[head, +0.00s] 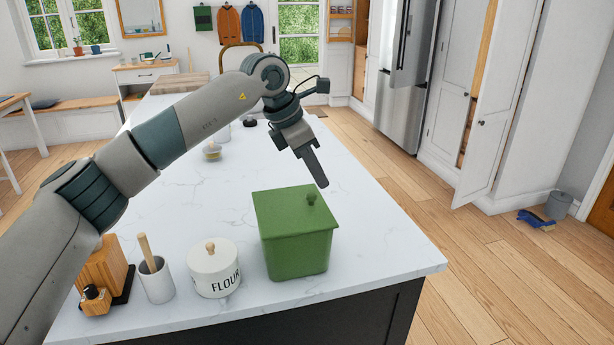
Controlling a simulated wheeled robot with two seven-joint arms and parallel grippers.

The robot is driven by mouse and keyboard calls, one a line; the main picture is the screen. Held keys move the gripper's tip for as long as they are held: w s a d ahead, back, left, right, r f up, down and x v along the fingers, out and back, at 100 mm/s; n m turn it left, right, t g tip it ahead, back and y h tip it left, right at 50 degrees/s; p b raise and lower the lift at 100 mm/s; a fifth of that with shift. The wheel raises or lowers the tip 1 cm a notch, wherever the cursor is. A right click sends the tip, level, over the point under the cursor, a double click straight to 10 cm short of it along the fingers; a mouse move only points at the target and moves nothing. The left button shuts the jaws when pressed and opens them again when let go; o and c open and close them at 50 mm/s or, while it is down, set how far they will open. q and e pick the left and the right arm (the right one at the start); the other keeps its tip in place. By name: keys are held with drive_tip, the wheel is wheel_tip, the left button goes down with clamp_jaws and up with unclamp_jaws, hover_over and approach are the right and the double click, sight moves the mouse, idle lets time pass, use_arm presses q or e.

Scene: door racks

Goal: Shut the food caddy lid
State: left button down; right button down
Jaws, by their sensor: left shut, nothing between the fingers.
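The food caddy (296,252) is a green box near the front right corner of the white island top. Its green lid (282,212) with a small knob (311,198) lies over its top and looks closed. My left gripper (320,182) is shut and empty. It points down, just behind and above the lid's far right edge in the picture; I cannot tell whether it touches the caddy. My right gripper is not in view.
A white flour jar (214,268) stands left of the caddy. A cup with a wooden pestle (156,280) and a wooden block (104,264) stand further left. The island top (372,235) is clear right of the caddy.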

use_arm(q)
drive_tip(key=shift+d+f, duration=0.25)
drive_tip(key=shift+f, duration=0.35)
drive_tip(key=shift+w+d+f+b, duration=0.1)
drive_tip(key=shift+f+b, duration=0.1)
drive_tip(key=shift+b, duration=0.25)
drive_tip(key=shift+d+f, duration=0.2)
drive_tip(key=shift+f, duration=0.05)
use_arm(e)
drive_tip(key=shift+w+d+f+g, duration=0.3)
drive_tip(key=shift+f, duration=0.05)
